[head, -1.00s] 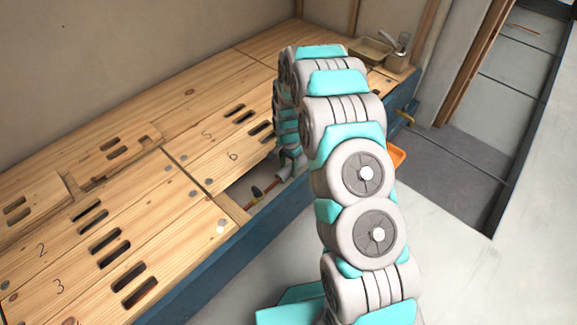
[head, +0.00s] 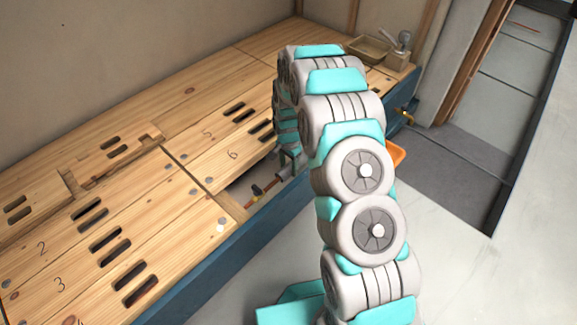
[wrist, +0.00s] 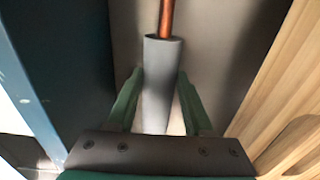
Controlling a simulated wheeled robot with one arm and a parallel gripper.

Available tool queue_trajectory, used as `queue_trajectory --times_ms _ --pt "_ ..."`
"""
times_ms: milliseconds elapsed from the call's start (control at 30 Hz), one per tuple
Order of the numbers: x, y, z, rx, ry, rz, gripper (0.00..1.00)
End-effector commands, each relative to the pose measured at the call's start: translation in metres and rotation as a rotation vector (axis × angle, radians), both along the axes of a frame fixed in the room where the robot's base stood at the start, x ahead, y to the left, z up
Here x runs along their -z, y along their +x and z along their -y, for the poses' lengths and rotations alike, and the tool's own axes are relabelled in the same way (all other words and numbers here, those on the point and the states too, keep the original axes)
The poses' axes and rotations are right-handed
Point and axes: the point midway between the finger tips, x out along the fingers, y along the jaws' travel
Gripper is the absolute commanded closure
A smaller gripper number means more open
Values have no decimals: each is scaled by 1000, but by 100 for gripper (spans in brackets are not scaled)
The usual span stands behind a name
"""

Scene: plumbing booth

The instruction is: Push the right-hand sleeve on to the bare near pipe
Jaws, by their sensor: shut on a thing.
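In the wrist view a plain grey sleeve (wrist: 160,95) lies between the two green fingers of my gripper (wrist: 160,78), which is shut on it. A copper pipe (wrist: 166,18) comes from the top of the picture into the sleeve's open far end. The two look nearly in line; how deep the pipe goes in is hidden. In the head view my gripper (head: 289,160) is down in the floor opening, mostly behind my arm. A short copper length (head: 271,185) shows just left of it, with a dark fitting (head: 257,190) on its left.
Wooden floor boards (head: 130,215) with slots and numbers lie around the opening (head: 238,190). A blue edge beam (head: 215,265) bounds it at the front. In the wrist view a blue wall (wrist: 65,70) is left and a board (wrist: 290,95) right. An orange container (head: 397,155) stands behind my arm.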

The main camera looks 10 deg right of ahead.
Motion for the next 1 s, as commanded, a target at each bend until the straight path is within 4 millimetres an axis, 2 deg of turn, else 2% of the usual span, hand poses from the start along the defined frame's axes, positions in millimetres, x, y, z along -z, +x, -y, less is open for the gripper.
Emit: queue_trajectory --times_ms 67,100,400,767,1000 --pt "2 0 0 0 0 0 71" --pt "2 0 0 0 0 0 47" --pt "2 0 0 0 0 0 14" --pt "-2 0 0 0 1 1 14" --pt "-30 1 0 1 0 4 14"
